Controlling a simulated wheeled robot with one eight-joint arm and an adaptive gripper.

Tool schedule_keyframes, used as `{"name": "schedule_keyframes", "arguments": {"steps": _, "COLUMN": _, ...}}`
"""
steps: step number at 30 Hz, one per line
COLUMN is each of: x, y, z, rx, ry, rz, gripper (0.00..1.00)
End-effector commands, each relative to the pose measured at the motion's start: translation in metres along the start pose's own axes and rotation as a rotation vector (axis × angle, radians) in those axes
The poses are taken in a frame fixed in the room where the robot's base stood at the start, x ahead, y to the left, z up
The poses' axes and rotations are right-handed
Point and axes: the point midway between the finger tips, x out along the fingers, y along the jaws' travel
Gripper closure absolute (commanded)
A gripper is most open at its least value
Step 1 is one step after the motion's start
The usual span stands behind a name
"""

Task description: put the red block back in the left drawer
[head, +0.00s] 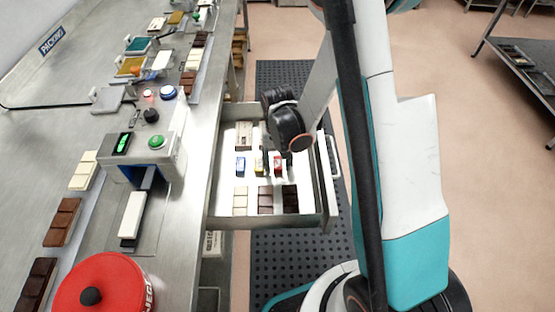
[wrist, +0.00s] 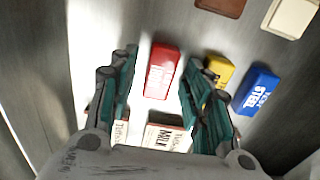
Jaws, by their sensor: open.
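The red block (head: 278,165) lies on the white floor of an open drawer (head: 326,172) that sticks out from the bench. In the wrist view the red block (wrist: 162,72), with white lettering, shows between my two teal fingers. My gripper (head: 284,156) is open and reaches down into the drawer over the block, partly hiding it in the head view. The fingers (wrist: 163,80) stand apart on either side of the block, with no clear contact. How high the fingertips are above the drawer floor is hard to tell.
A yellow block (wrist: 219,70) and a blue block (wrist: 257,88) lie beside the red one, close to my right-hand finger. Chocolate bars (head: 265,199) and a box marked MILK (wrist: 165,133) share the drawer. A red lidded container (head: 120,275) stands on the bench.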

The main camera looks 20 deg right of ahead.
Motion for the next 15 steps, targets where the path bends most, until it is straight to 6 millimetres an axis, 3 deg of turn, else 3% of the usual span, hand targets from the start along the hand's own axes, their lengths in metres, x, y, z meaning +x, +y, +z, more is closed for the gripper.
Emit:
{"name": "schedule_keyframes", "arguments": {"steps": 5, "x": -0.014, "y": 0.000, "z": 0.000, "rx": 0.000, "ry": 0.000, "rz": 0.000, "gripper": 0.56}}
{"name": "schedule_keyframes", "arguments": {"steps": 15, "x": -0.085, "y": 0.000, "z": 0.000, "rx": 0.000, "ry": 0.000, "rz": 0.000, "gripper": 0.56}}
